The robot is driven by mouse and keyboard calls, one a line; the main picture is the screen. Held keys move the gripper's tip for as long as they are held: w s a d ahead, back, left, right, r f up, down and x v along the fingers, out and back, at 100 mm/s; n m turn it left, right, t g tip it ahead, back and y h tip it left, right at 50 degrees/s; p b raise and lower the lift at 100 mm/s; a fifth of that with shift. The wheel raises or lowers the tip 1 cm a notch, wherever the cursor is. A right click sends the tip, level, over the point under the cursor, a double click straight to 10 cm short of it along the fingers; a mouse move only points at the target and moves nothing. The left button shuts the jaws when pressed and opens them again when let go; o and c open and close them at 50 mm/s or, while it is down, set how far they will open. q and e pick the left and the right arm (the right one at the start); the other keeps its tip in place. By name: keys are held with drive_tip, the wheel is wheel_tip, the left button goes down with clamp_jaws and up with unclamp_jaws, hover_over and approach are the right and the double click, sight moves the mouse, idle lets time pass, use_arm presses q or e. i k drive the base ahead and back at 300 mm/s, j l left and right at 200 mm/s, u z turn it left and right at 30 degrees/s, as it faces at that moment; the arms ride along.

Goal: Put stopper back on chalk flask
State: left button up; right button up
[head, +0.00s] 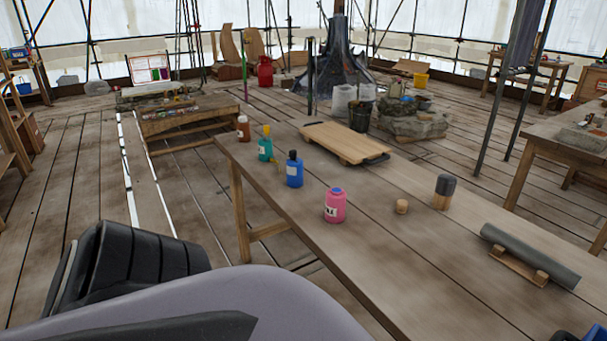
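A pink bottle (335,206) with a white label and a bluish top stands upright near the left edge of the long wooden table. A blue bottle with a dark cap (294,170), a teal bottle with a yellow top (265,146) and a brown bottle (243,128) stand farther back. I cannot read the labels, so which one is the chalk flask is not certain. Neither gripper's fingers show; parts of my arm fill the lower left.
The long table (400,265) also holds a wooden board with dark handles (345,142), a dark-topped wooden cylinder (444,190) and a dark grey roll on a wooden cradle (530,254). A blue item (595,334) shows at the lower right corner. The table's front middle is clear.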

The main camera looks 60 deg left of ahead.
sight(335, 204)
drive_tip(key=u, duration=1.8)
